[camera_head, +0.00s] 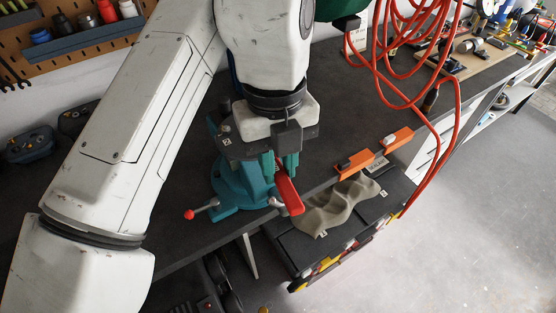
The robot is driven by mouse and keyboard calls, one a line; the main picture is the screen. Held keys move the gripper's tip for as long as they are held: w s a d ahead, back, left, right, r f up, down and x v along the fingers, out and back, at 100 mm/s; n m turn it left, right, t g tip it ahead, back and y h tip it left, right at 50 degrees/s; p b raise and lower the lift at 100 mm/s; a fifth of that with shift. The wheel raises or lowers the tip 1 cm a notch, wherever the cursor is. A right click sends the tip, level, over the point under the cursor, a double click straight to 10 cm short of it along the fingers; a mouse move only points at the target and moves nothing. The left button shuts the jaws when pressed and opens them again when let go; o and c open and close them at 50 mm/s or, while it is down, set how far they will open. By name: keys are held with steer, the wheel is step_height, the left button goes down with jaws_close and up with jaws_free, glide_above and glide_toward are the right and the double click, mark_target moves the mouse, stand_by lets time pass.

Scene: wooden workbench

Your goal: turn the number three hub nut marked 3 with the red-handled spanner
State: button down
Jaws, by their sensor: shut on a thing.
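My gripper (278,165) points down over the front edge of the workbench, with its teal fingers shut on the red-handled spanner (289,194). The spanner's red handle slants down and to the right, below the fingers. The spanner's head is hidden by the gripper. The hub nut marked 3 cannot be made out in this view. My wrist and arm hide part of the bench behind the gripper.
A teal vise (236,187) with a red-tipped bar stands left of the gripper. A crumpled cloth (342,206) lies on a black case (304,249) below the bench edge. Orange holders (354,167) sit at the edge. A coiled red hose (458,100) hangs at right.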

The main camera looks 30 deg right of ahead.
steer(key=shift+r+p, duration=1.25)
steer(key=shift+r, duration=0.6)
steer(key=shift+s+a+r, duration=0.1)
steer(key=shift+s+r, duration=0.15)
steer(key=shift+f, duration=0.15)
steer(key=shift+w, duration=0.1)
